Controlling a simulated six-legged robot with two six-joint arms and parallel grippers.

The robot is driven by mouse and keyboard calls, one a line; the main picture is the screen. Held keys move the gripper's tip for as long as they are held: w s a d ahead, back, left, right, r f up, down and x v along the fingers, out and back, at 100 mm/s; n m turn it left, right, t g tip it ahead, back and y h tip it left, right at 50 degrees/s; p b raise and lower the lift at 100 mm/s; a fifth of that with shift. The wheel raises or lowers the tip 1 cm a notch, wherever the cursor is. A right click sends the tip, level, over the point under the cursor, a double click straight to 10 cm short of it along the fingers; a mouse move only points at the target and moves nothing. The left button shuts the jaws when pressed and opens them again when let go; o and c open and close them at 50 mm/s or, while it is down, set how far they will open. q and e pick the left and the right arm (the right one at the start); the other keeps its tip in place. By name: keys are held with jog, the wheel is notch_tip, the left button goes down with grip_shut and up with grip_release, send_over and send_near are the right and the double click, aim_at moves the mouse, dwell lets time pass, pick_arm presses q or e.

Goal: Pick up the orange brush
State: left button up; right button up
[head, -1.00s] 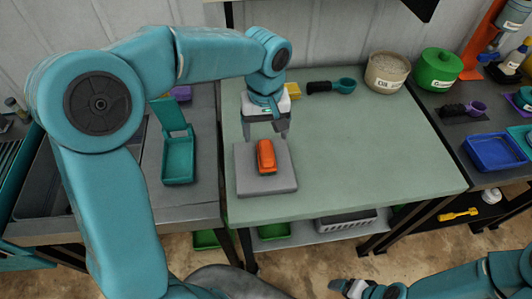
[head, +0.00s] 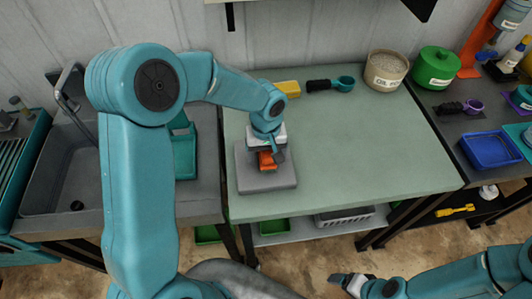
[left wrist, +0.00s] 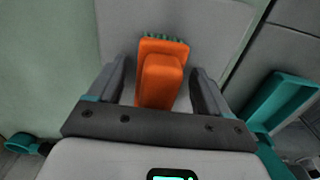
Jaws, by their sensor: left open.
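The orange brush (head: 267,161) lies on a grey square pad (head: 266,184) at the left of the green table. In the left wrist view the brush (left wrist: 160,78) shows its orange handle and a fringe of green bristles at the far edge. My left gripper (head: 266,154) is over the brush and partly hides it. In the left wrist view its open fingers (left wrist: 160,72) stand on either side of the handle, with gaps visible on both sides. My right gripper (head: 345,281) is low at the bottom, away from the table; its finger opening is unclear.
The green table (head: 370,145) is clear right of the pad. A teal dustpan (head: 185,158) stands left, beside a sink.

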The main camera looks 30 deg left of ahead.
pick_arm(q)
jog(key=shift+w+d, duration=0.1)
jog(key=shift+w, duration=0.05)
jog(key=c, duration=1.2)
notch_tip(320, 180, up, 20)
jog(key=b, duration=0.1)
